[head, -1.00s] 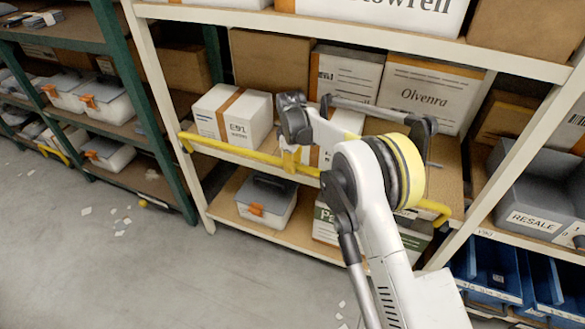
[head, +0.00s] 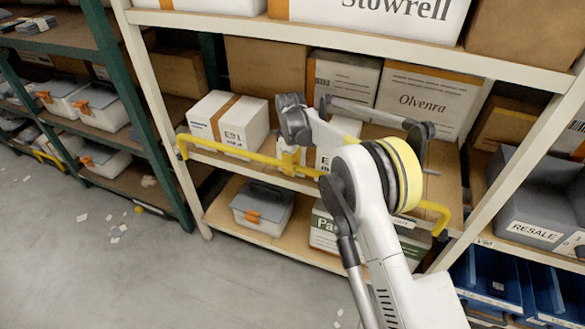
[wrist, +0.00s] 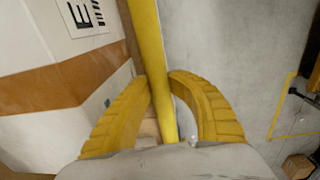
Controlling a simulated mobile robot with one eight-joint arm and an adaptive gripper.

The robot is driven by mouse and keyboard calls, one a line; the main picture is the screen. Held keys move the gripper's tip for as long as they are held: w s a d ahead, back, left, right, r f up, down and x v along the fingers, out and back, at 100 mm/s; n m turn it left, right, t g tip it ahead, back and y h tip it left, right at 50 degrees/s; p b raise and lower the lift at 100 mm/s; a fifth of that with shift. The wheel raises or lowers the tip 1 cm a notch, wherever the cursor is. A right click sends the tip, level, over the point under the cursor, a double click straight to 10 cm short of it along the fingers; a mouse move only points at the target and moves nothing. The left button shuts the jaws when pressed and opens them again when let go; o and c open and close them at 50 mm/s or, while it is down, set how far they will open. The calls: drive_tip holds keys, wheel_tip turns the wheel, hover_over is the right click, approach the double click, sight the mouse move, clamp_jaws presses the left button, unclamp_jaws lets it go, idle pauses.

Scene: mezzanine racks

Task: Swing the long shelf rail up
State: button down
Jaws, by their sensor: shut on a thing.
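The long yellow shelf rail (head: 240,153) runs across the front of the middle shelf (head: 213,161) of the cream rack. It bends at its left end by the post, and its right end shows past my arm. My gripper (head: 289,160) is at the rail near its middle. In the wrist view the rail (wrist: 147,45) passes between the two yellow fingers of my gripper (wrist: 160,105), which are shut on it. My arm hides part of the rail to the right.
Boxes stand close behind the rail, including a white one with a brown band (head: 229,122) and the Olvenra box (head: 422,97). A lidded bin (head: 262,207) sits on the shelf below. A grey RESALE bin (head: 540,205) is at right. The floor (head: 120,270) at left has paper scraps.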

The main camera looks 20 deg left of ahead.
drive_tip(key=c, duration=1.2)
unclamp_jaws()
drive_tip(key=shift+w+d, duration=0.1)
drive_tip(key=shift+w, duration=0.1)
drive_tip(key=r, duration=1.2)
drive_tip(key=shift+s, duration=0.4)
